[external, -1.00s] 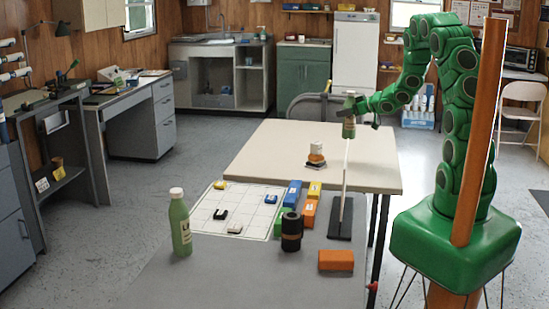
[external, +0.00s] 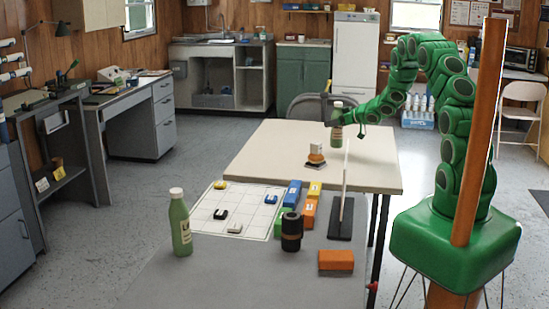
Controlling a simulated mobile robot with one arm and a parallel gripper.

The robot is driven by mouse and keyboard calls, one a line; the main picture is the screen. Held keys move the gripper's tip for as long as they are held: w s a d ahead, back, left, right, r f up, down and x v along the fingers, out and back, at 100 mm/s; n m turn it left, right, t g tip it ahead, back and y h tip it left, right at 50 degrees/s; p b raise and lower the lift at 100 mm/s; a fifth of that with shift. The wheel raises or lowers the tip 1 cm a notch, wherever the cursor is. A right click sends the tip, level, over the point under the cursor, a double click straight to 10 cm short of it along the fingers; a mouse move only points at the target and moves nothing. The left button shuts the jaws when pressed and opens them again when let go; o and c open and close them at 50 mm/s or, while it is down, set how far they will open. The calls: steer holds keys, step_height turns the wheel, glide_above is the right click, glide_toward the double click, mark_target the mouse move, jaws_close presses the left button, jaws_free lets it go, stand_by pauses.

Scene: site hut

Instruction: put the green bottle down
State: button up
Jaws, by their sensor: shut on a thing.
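My gripper (external: 338,118) is at the end of the green arm, over the pale table (external: 262,150). It is shut on a green bottle (external: 336,143) with a white cap and a pale label. The bottle is upright, and the gripper covers part of its upper body. I cannot tell whether its base touches the tabletop. A second green bottle (external: 181,230), with a white cap, stands upright on the nearer grey table (external: 150,280), left of the white grid sheet.
A stacked item (external: 316,155) stands just left of and in front of the held bottle. A thin upright board on a dark base (external: 341,229) stands nearer. Coloured blocks (external: 292,193), a dark cylinder (external: 291,231) and an orange block (external: 336,260) crowd the grey table. The pale table's left part is clear.

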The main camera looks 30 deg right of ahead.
mark_target(332, 131)
steer(key=shift+w+d+f, duration=0.1)
steer(key=shift+w+f, duration=0.5)
steer(key=shift+f, duration=1.6)
steer(key=shift+f, duration=0.1)
steer(key=o, duration=1)
steer(key=shift+o, duration=0.2)
